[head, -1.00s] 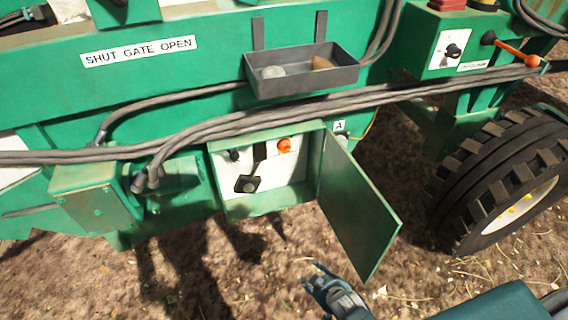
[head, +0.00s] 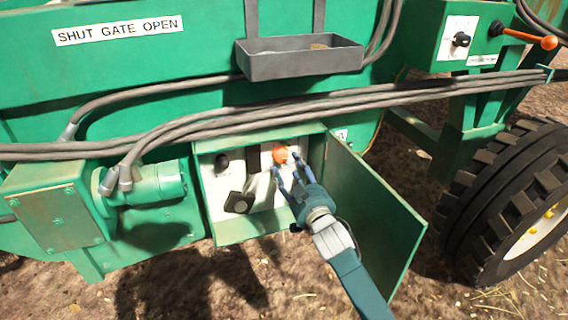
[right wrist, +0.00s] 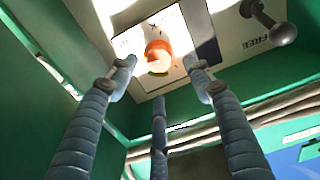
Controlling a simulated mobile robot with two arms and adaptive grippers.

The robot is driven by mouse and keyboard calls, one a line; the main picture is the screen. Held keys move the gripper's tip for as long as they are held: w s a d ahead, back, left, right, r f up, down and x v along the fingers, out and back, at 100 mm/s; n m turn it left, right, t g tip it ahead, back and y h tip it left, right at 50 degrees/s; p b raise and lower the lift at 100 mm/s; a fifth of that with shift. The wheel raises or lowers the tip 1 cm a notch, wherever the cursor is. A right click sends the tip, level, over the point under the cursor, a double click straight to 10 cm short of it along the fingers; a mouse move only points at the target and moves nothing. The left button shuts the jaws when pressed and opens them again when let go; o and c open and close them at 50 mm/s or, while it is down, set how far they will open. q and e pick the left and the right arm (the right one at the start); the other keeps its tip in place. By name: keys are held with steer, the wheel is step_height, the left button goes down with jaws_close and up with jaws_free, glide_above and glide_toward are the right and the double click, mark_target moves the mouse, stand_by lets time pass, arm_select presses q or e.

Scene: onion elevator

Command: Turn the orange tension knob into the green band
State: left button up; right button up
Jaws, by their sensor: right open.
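The orange tension knob (head: 280,155) is on the white panel inside the open green box, at its upper right. In the right wrist view the knob (right wrist: 158,55) sits on a white plate (right wrist: 175,30), with a bit of green and yellow marking at its edge. My right gripper (head: 285,172) is open and empty, its fingers pointing at the knob from just in front and below. In the right wrist view its fingers (right wrist: 160,70) stand either side of the knob, seemingly short of it. The knob's pointer position is too small to tell. My left gripper is not in view.
The box door (head: 370,205) stands open to the right, close beside my right arm. A black knob (head: 222,162) and a dark lever (head: 240,202) share the panel. Grey hoses (head: 330,107) run above the box. A grey tray (head: 300,62) hangs higher up.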

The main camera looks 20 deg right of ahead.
mark_target(283, 157)
steer(key=w, duration=0.4)
steer(key=shift+w+a+f+b, duration=0.1)
steer(key=shift+w+b, duration=0.2)
steer(key=shift+b, duration=0.05)
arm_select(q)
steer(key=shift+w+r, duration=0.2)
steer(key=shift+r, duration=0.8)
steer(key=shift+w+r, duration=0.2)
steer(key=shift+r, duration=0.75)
arm_select(e)
steer(key=shift+w, duration=0.6)
steer(key=c, duration=1.2)
